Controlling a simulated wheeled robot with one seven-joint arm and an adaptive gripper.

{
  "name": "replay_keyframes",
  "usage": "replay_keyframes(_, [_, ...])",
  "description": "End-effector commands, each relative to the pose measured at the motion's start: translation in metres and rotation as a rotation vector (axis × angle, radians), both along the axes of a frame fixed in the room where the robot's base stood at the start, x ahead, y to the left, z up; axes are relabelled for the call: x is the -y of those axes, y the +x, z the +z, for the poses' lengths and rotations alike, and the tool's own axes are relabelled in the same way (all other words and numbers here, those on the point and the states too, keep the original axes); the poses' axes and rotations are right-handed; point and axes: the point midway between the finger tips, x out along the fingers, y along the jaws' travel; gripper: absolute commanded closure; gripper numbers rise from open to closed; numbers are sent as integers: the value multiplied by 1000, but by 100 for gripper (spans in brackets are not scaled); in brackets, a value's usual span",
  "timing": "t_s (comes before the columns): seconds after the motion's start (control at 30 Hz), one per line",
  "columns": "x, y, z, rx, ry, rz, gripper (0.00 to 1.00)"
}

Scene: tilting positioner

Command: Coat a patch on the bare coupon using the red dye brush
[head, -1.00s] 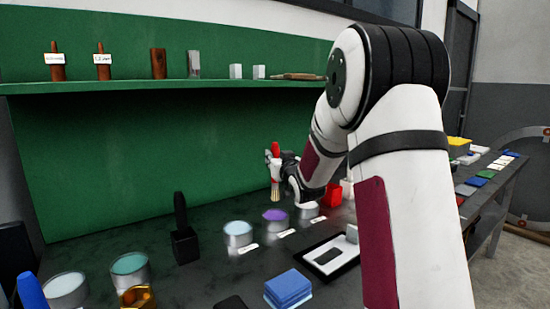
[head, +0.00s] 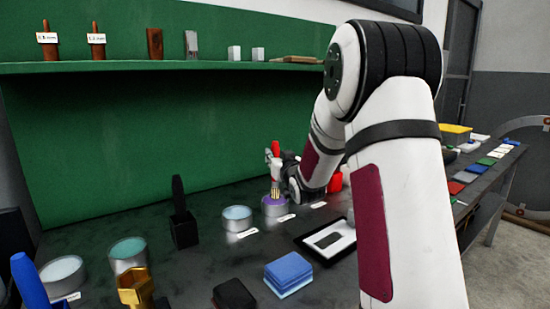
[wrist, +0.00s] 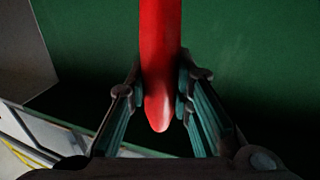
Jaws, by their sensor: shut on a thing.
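My gripper (head: 280,163) is shut on the red brush (head: 275,150), holding it upright with its pale bristles down. In the wrist view the red handle (wrist: 160,65) stands between the two fingers (wrist: 160,95). The bristle end overlaps the rim of the pot with purple content (head: 274,208); I cannot tell whether it is inside or behind. A black tray (head: 308,250) in front holds a pale plate (head: 338,229) with a dark rectangle, perhaps the coupon. A red thing (head: 335,183) behind my arm is mostly hidden.
Pots of light blue (head: 237,219), teal (head: 128,255) and pale liquid (head: 62,276) stand leftward. A black upright tool (head: 183,225), a gold hex piece (head: 136,288), blue pads (head: 288,275) and a dark block (head: 233,295) are nearby. A shelf (head: 130,67) runs behind, above the bench.

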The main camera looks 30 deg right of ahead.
Motion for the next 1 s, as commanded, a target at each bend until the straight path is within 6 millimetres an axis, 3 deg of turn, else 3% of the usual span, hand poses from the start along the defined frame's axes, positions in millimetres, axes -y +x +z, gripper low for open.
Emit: replay_keyframes(1.0, [0,0,-8,1,0,0,100])
